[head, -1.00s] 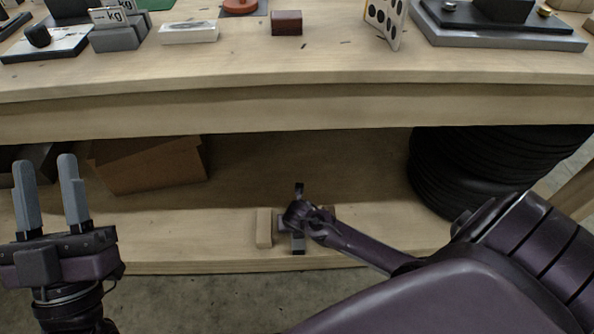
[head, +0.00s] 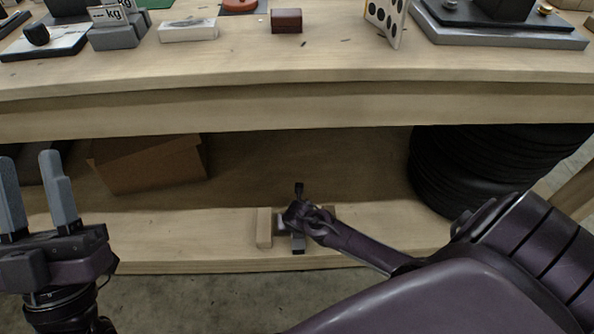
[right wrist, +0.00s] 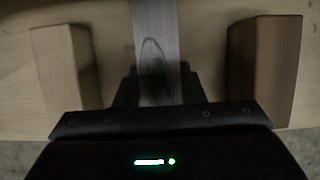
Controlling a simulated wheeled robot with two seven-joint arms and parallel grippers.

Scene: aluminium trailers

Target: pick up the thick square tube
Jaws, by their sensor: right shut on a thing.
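The thick square tube (right wrist: 155,35) is a grey metal bar in the right wrist view, running lengthwise between the jaws. My right gripper (right wrist: 160,90) is shut on it. In the head view the tube (head: 298,246) shows only its ends, on the lower shelf; its middle is hidden under my right gripper (head: 297,216). I cannot tell whether it touches the shelf. My left gripper (head: 29,158) is open and empty at the left edge of the head view.
Pale wooden blocks stand on both sides of the tube, one left (right wrist: 65,65) and one right (right wrist: 262,68). The lower shelf (head: 190,235) holds a cardboard box (head: 150,165) at left. Black tyres (head: 475,165) stand at right. The tabletop edge (head: 280,110) overhangs the shelf.

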